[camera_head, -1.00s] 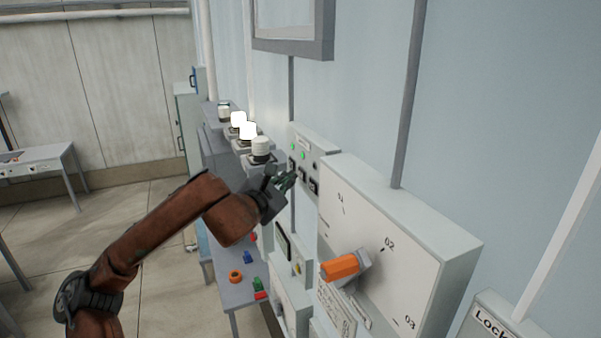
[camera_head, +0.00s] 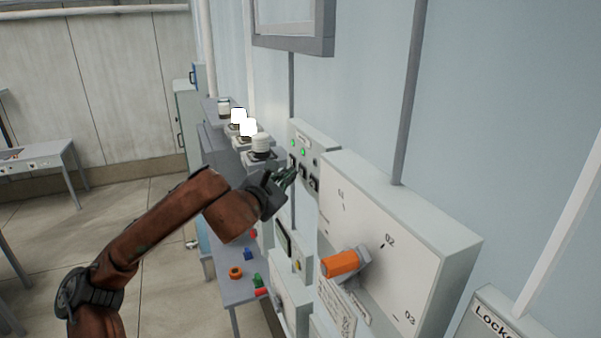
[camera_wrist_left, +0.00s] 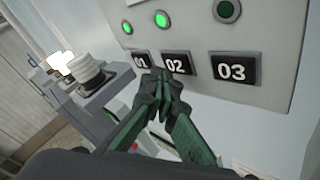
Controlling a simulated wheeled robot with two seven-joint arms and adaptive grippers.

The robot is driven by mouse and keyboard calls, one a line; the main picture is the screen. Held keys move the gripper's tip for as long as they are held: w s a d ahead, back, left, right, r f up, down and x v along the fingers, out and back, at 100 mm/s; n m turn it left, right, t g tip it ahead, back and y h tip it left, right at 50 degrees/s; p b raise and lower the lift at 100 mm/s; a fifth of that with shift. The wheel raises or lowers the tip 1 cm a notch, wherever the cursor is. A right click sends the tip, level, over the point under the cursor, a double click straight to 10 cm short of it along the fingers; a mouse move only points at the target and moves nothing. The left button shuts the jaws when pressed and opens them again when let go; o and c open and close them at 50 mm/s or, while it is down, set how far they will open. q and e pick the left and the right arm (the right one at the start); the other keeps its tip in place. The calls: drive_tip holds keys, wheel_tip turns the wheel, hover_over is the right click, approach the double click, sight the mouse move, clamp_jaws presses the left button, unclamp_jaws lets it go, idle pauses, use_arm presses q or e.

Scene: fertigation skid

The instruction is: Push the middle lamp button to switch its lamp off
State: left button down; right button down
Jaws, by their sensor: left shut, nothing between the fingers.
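The lamp panel (camera_head: 318,147) is a grey box on the wall with three lamps above three dark numbered buttons. In the left wrist view, the left lamp (camera_wrist_left: 127,27) and the middle lamp (camera_wrist_left: 162,19) glow green, and the right lamp (camera_wrist_left: 227,10) is dark. The middle button, marked 02 (camera_wrist_left: 177,64), is partly behind my fingertips; button 01 (camera_wrist_left: 141,62) and button 03 (camera_wrist_left: 234,68) sit either side. My left gripper (camera_head: 294,171) is shut and empty, its tips (camera_wrist_left: 160,76) at the lower left of button 02. I cannot tell whether they touch it. My right gripper is out of view.
A white box with an orange knob (camera_head: 340,264) juts out right of the lamp panel. Several beacon lamps stand behind, including a white one (camera_head: 260,143). Small coloured parts lie on a grey bench (camera_head: 232,289) below. Open floor is at left.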

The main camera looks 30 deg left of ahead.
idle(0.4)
use_arm(q)
drive_tip(key=shift+w+d, duration=0.3)
drive_tip(key=shift+w, duration=0.1)
idle(0.5)
drive_tip(key=shift+b, duration=0.3)
drive_tip(key=shift+s+a+b, duration=0.3)
drive_tip(key=shift+s+b, duration=0.15)
drive_tip(key=shift+b, duration=0.2)
